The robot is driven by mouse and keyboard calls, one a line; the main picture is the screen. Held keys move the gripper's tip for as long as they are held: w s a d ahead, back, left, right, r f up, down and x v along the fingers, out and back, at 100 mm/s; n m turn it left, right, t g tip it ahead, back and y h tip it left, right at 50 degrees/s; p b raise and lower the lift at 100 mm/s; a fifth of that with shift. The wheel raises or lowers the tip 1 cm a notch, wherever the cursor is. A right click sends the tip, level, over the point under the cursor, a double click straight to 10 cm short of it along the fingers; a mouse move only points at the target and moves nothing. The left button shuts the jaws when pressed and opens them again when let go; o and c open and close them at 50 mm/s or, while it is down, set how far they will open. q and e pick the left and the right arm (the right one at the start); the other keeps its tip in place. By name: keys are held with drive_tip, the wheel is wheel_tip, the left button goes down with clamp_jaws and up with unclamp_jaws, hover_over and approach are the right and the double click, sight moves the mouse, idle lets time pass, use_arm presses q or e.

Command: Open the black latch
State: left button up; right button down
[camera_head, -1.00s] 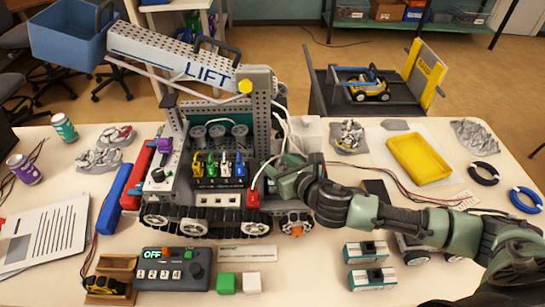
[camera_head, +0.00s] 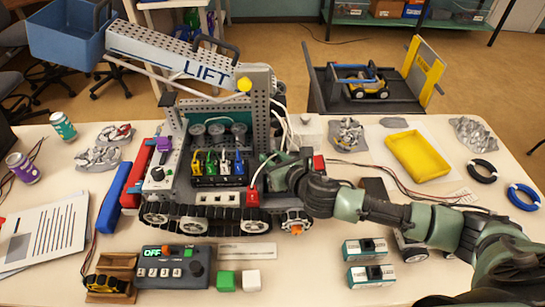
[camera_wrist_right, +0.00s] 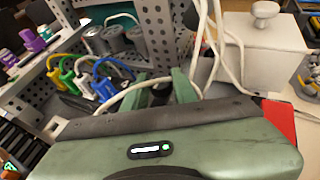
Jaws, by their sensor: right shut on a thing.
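A tracked lift robot (camera_head: 205,205) stands on the table, with a grey perforated mast and a white boom marked LIFT. My right gripper (camera_head: 268,168) reaches in from the right to the base of the mast, and its wrist hides much of that spot. In the right wrist view my two green fingers (camera_wrist_right: 168,88) are closed on a small dark piece (camera_wrist_right: 161,96), which I take for the black latch. Most of it is hidden behind my gripper body, so I cannot tell how far it is turned. My left gripper is not in view.
A control box (camera_head: 172,268) marked OFF lies in front. A yellow tray (camera_head: 391,146) and black and blue rings lie at the right.

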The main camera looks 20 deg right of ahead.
drive_tip(key=shift+a+r+m+h+p, duration=0.1)
drive_tip(key=shift+a+m+h+p, duration=0.05)
drive_tip(key=shift+m+h+p, duration=0.4)
drive_tip(key=shift+a+r+m+h+p, duration=0.1)
drive_tip(key=shift+m+h+p, duration=0.4)
drive_tip(key=shift+h, duration=0.15)
drive_tip(key=m+h+p, duration=0.2)
drive_tip(key=h, duration=0.1)
drive_tip(key=shift+a+m, duration=0.2)
drive_tip(key=shift+m, duration=0.05)
drive_tip(key=m+g+h+p, duration=0.1)
drive_tip(key=m+h, duration=0.1)
drive_tip(key=shift+a+m+h+p, duration=0.1)
drive_tip(key=shift+m+h+p, duration=0.25)
drive_tip(key=shift+m+h, duration=0.05)
drive_tip(key=shift+w+a+f+m+g+h, duration=0.1)
drive_tip(key=shift+m+g+h, duration=0.5)
drive_tip(key=shift+m+h, duration=0.35)
drive_tip(key=shift+a+f+m+g+h, duration=0.1)
drive_tip(key=shift+m+g+h, duration=0.5)
drive_tip(key=shift+m+h, duration=0.25)
drive_tip(key=shift+w+f+m+g+h, duration=0.1)
drive_tip(key=shift+w+m+g+h, duration=0.05)
drive_tip(key=shift+m+g+h, duration=0.65)
drive_tip(key=shift+w+m+g+h+b, duration=0.15)
drive_tip(key=shift+m+g+h+b, duration=0.75)
drive_tip(key=shift+m+g+b, duration=0.95)
